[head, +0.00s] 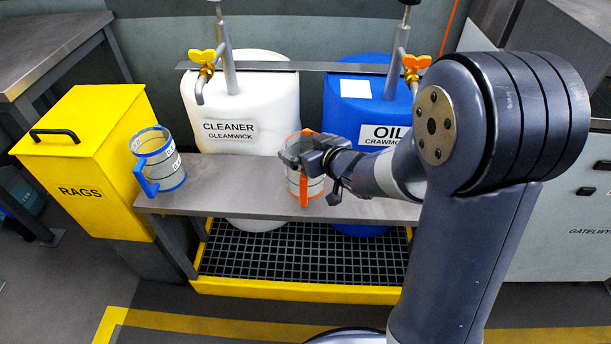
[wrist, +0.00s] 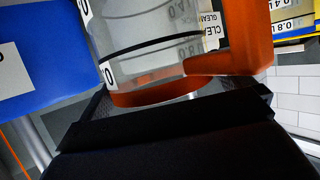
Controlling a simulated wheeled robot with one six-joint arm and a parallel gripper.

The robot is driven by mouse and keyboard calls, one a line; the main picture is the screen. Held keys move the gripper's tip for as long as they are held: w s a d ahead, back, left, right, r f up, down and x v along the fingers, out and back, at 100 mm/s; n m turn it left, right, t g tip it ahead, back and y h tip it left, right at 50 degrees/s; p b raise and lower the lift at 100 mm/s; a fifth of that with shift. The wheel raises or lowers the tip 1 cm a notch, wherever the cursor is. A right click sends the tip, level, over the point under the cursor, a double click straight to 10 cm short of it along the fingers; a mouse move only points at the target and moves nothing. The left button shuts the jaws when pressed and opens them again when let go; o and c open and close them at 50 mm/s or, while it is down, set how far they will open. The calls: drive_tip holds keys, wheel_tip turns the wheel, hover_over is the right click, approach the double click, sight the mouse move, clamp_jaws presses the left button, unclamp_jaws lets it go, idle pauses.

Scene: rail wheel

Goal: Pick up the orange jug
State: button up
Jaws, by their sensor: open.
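The orange jug (head: 304,190) stands on the grey bench, clear-walled with an orange rim, base and handle. My gripper (head: 297,160) is at it in the head view and hides part of its body. In the wrist view the jug (wrist: 140,50) fills the upper middle, its orange handle on the right. My gripper (wrist: 180,105) is open there, its dark jaws spread low in the picture beside the jug. Whether either jaw touches the jug cannot be told.
A blue-handled jug (head: 162,160) stands at the bench's left end. The grey bench (head: 235,190) is clear between the jugs. A white cleaner drum (head: 240,105) and a blue oil drum (head: 350,110) with taps stand behind. A yellow rags bin (head: 85,160) is left.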

drive_tip(key=shift+w, duration=0.1)
drive_tip(key=c, duration=1.1)
